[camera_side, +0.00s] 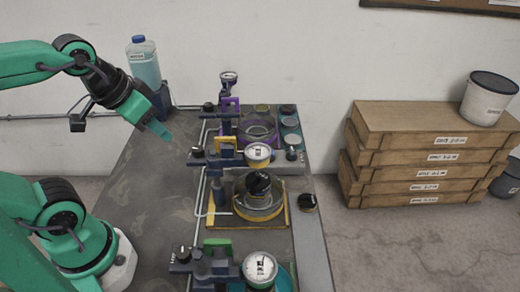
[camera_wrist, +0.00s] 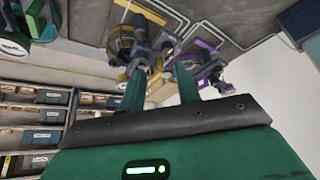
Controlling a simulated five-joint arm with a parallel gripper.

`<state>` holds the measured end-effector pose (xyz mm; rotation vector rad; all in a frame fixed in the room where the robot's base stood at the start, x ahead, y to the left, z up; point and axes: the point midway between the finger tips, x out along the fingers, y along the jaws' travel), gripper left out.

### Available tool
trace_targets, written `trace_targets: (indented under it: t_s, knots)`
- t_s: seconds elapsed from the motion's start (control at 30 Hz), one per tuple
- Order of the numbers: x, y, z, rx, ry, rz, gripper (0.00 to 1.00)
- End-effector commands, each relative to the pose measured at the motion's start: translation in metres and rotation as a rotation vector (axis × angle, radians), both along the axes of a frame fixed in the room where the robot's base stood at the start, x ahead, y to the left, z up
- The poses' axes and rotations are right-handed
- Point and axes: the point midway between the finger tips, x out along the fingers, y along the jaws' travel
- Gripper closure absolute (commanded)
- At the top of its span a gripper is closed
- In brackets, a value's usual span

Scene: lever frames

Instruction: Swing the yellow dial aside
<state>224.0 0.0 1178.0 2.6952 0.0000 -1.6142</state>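The yellow dial (camera_side: 258,154) is a round white-faced gauge on a dark arm, carried by a post with a yellow bracket (camera_side: 224,153). It stands out over the back of a yellow-edged base (camera_side: 238,214) holding a round part with a black knob (camera_side: 258,184). My gripper (camera_side: 160,131) hangs in the air to the left of the post, higher and apart from it. In the wrist view my gripper (camera_wrist: 160,78) shows two green fingers spread apart with nothing held. The yellow-marked fixture (camera_wrist: 141,45) is beyond the fingers there; its dial face is hard to make out.
A purple fixture (camera_side: 231,106) with its own gauge stands behind, and a green one (camera_side: 217,244) in front. A blue bottle (camera_side: 144,61) is at the back left. The left of the dark table (camera_side: 155,185) is clear. Wooden crates (camera_side: 432,150) stand right.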

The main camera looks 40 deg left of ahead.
Motion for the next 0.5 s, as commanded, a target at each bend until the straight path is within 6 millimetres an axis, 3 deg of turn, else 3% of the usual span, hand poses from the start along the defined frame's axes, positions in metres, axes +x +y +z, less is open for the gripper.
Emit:
trace_targets:
  t_s: [0.5]
  knots:
    - [0.0031,-0.0014,0.0020,0.007,0.012,-0.019,0.65]
